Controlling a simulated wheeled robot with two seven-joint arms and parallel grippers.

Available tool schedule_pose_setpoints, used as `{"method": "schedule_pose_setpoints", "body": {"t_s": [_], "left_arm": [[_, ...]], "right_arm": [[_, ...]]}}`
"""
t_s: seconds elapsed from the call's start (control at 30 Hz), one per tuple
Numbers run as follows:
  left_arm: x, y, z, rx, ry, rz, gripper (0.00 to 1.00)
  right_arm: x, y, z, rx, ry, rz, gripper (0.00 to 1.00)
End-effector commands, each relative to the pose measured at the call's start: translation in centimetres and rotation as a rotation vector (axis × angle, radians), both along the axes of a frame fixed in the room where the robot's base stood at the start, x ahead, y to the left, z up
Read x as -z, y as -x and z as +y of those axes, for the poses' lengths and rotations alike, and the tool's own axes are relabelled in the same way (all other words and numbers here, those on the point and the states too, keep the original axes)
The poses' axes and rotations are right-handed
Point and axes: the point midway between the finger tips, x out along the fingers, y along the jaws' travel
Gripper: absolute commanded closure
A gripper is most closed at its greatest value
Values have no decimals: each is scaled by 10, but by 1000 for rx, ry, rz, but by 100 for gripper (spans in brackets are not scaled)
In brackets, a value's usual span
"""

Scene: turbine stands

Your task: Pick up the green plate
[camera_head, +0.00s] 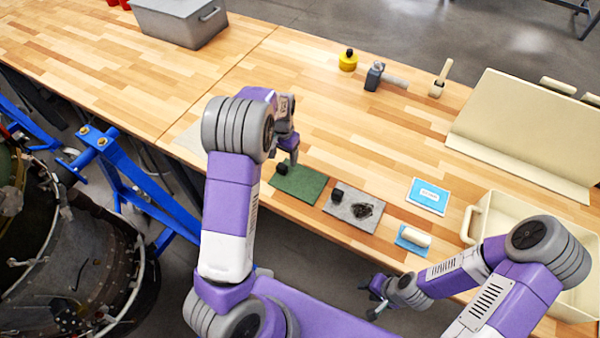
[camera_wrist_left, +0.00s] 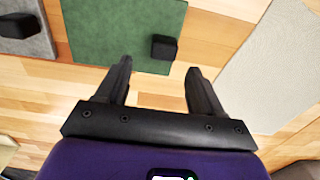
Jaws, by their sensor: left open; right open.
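The green plate (camera_head: 303,184) lies flat on the wooden table, with a small black block (camera_head: 282,169) on it near its left edge. In the left wrist view the green plate (camera_wrist_left: 115,32) is ahead of my fingers, and the black block (camera_wrist_left: 164,47) sits near its lower right corner. My left gripper (camera_head: 290,158) is over the plate's far left side; in the left wrist view the gripper (camera_wrist_left: 160,75) is open with nothing between its fingers. My right gripper (camera_head: 374,297) is low in front of the table, open and apart from the plate.
A grey plate (camera_head: 362,216) with a black block and dark bits lies right of the green plate. A blue card (camera_head: 428,196), a white roller on blue (camera_head: 413,237) and a cream bin (camera_head: 482,210) are further right. A hammer (camera_head: 385,77) and yellow bottle (camera_head: 348,60) stand behind.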

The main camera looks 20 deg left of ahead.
Motion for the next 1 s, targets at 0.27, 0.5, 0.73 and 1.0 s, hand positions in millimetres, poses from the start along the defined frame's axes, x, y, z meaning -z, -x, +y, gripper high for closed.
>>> {"method": "schedule_pose_setpoints", "body": {"t_s": [0.27,0.5,0.73,1.0], "left_arm": [[39,5,5,-1,1,4,33],[58,4,5,0,1,-1,33],[58,3,4,0,1,-1,39],[58,3,4,0,1,-1,80]], "right_arm": [[-1,0,0,0,0,1,57],[0,0,0,0,0,0,57],[0,0,0,0,0,0,57],[0,0,0,0,0,0,57]]}}
